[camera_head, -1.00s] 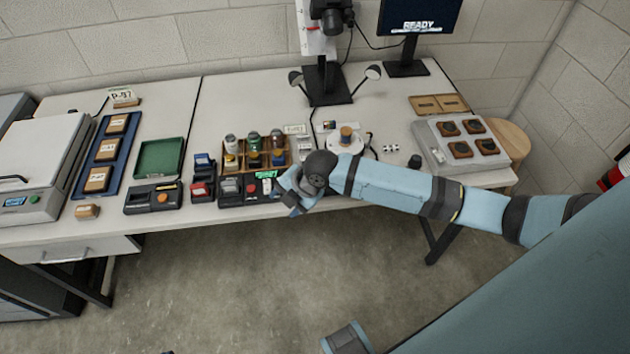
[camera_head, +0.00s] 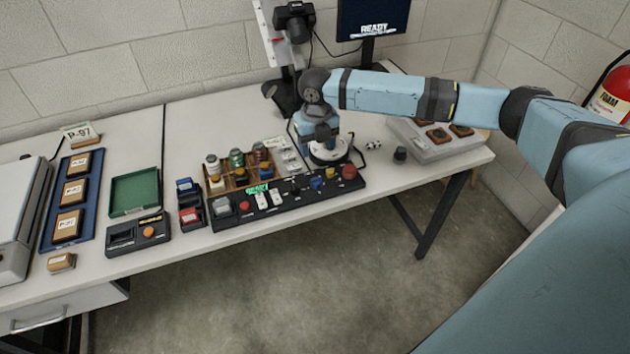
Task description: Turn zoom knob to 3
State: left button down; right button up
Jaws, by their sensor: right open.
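My right gripper (camera_head: 325,150) points down just behind the panel, over the white round stand (camera_head: 342,155). It is open; its fingertips are hard to make out. My left gripper is out of view.
A wooden rack of small jars (camera_head: 240,178) stands behind the panel's left part. The camera stand (camera_head: 285,95) and monitor (camera_head: 372,20) are at the back. A grey tray with dark blocks (camera_head: 430,140) is at right. A black cylinder (camera_head: 400,154) stands nearby.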

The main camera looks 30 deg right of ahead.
aim_at(316, 178)
notch_tip(316, 178, down, 12)
jog(key=shift+f+b, duration=0.2)
jog(key=shift+b, duration=0.15)
jog(key=c, duration=0.9)
